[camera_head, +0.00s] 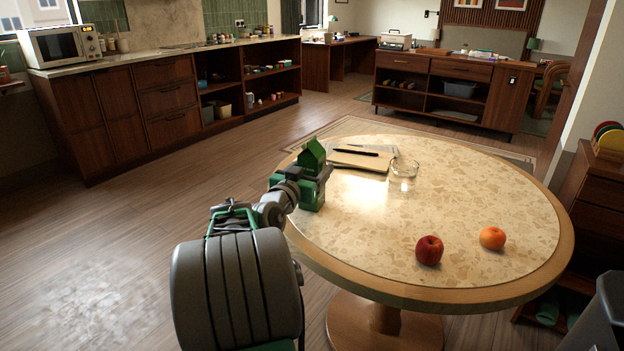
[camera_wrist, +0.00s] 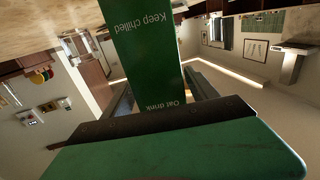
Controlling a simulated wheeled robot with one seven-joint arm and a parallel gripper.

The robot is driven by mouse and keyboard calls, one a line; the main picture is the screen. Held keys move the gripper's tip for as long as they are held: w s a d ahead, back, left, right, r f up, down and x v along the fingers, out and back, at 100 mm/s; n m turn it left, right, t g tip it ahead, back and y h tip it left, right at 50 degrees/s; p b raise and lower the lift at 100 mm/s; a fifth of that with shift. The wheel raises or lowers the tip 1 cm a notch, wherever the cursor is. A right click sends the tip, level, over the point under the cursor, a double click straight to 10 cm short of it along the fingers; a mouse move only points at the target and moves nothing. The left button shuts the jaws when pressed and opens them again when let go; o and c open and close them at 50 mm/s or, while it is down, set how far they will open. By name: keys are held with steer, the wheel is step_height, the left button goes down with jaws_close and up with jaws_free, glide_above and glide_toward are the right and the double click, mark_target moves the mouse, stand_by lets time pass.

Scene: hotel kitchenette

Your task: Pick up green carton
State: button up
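The green carton (camera_head: 312,155) stands upright near the left edge of the round table, with its gabled top showing above my gripper. In the wrist view the carton (camera_wrist: 150,50) fills the middle, with the upside-down words "Keep chilled" and "Oat drink" on its face. My gripper (camera_head: 318,179) is level with the carton's upper body, and its fingers (camera_wrist: 158,78) lie on either side of the carton. The fingertips appear very close to its sides. I cannot tell whether they press on it.
The table's middle is clear. Wooden counters (camera_head: 172,98) stand along the back left.

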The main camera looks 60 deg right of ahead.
jaws_close()
stand_by(0.5)
steer(key=shift+r, duration=0.1)
